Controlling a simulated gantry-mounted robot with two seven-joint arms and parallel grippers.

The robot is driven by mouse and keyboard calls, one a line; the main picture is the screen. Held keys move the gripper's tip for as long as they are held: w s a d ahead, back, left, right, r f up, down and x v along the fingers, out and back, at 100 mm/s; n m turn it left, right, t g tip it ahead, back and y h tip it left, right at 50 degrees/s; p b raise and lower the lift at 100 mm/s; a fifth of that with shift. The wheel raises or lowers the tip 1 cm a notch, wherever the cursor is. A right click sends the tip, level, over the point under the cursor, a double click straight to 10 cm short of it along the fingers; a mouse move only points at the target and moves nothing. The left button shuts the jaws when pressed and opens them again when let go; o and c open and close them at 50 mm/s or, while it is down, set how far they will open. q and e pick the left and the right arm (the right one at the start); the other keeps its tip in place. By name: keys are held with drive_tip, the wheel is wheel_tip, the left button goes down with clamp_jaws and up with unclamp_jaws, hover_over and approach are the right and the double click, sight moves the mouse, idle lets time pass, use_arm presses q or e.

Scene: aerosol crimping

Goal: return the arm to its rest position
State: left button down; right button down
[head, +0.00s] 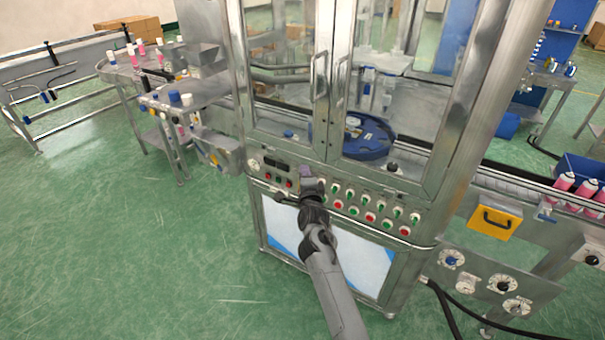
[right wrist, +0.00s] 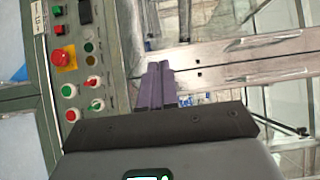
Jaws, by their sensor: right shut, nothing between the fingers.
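My right gripper (head: 306,172) is in front of the control panel (head: 345,202) of the crimping machine, near the panel's left part. The arm reaches up to it from the bottom of the head view. In the right wrist view the purple fingers (right wrist: 157,85) are together with nothing between them. Beside them are the panel's red emergency button (right wrist: 64,57) and several red and green buttons (right wrist: 92,82). I cannot tell whether the fingertips touch the machine. My left gripper is not in view.
The machine's glass doors (head: 395,90) are above the panel and look closed. A blue round turntable (head: 365,138) is inside. At the right, a conveyor carries pink cans (head: 563,182) by a yellow box (head: 494,217). A side table (head: 205,92) stands left. Green floor (head: 130,240) is clear at lower left.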

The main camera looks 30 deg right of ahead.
drive_tip(key=s+d+f+n+g, duration=0.1)
drive_tip(key=s+f, duration=0.3)
drive_tip(key=f, duration=0.4)
drive_tip(key=s+f+g, duration=0.1)
drive_tip(key=s+f, duration=0.3)
drive_tip(key=f, duration=0.3)
drive_tip(key=s+d+f+n+g+y, duration=0.15)
drive_tip(key=s+f+n, duration=0.25)
drive_tip(key=s+f, duration=0.7)
drive_tip(key=s+a+r+n+g+y, duration=0.1)
drive_tip(key=s+a+n+g+y, duration=0.3)
drive_tip(key=s, duration=0.7)
drive_tip(key=s+a+r+n+g+y, duration=0.1)
drive_tip(key=s+a+n, duration=0.55)
drive_tip(key=s, duration=0.55)
drive_tip(key=s+a+r+n+g, duration=0.4)
drive_tip(key=s+a+r+n, duration=0.1)
drive_tip(key=s+r+n, duration=0.3)
wheel_tip(320, 180, up, 29)
drive_tip(key=s+p, duration=0.1)
drive_tip(key=p, duration=2.8)
drive_tip(key=shift+s+d+f+n+g+p, duration=0.2)
drive_tip(key=shift+d+n+g+p, duration=0.1)
drive_tip(key=shift+n+g+p, duration=0.1)
